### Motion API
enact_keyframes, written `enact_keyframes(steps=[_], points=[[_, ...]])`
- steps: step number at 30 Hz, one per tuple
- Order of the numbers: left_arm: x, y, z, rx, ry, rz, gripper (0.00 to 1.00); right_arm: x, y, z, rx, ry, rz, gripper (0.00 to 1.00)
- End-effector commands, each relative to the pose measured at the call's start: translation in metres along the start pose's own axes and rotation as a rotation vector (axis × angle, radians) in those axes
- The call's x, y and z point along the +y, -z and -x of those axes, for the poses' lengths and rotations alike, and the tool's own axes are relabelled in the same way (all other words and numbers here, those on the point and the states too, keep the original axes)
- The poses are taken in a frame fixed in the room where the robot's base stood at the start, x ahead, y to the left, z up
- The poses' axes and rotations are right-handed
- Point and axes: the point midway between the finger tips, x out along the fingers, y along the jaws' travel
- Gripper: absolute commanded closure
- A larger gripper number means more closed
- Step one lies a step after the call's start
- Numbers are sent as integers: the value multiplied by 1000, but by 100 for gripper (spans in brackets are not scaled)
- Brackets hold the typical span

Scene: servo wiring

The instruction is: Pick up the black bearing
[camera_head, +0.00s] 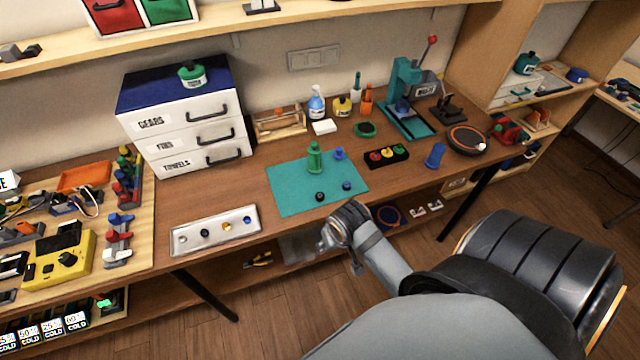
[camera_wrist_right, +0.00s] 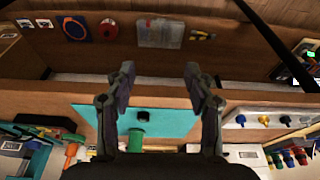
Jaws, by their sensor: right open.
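A small black ring-shaped part (camera_head: 320,196), likely the black bearing, lies on the front part of the teal mat (camera_head: 290,203). It also shows in the right wrist view as a dark disc (camera_wrist_right: 143,115) on the mat, a little left of the middle between my fingers. A dark piece (camera_head: 204,233) also sits in the white tray (camera_head: 188,243); its exact kind is too small to tell. My right gripper (camera_head: 326,240) is at the table's front edge, in front of the mat. Its fingers (camera_wrist_right: 160,72) are spread and empty. My left gripper is not in view.
White drawers (camera_head: 190,135) stand at the back left.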

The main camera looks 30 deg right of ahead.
Motion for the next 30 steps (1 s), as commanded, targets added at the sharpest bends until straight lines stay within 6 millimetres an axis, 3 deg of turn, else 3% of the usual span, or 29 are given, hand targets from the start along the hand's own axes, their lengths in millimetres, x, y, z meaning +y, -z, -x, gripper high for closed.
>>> enact_keyframes(steps=[11,16,21,25,30], points=[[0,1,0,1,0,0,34,7,70,0,-87,-45,-682,47],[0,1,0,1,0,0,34,19,123,2,-137,-114,-1176,47],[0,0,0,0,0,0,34,35,174,20,-178,-208,-1690,47],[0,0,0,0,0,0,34,41,192,30,-192,-252,-1893,47],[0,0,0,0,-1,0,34,43,195,32,-195,-268,-1955,47]])
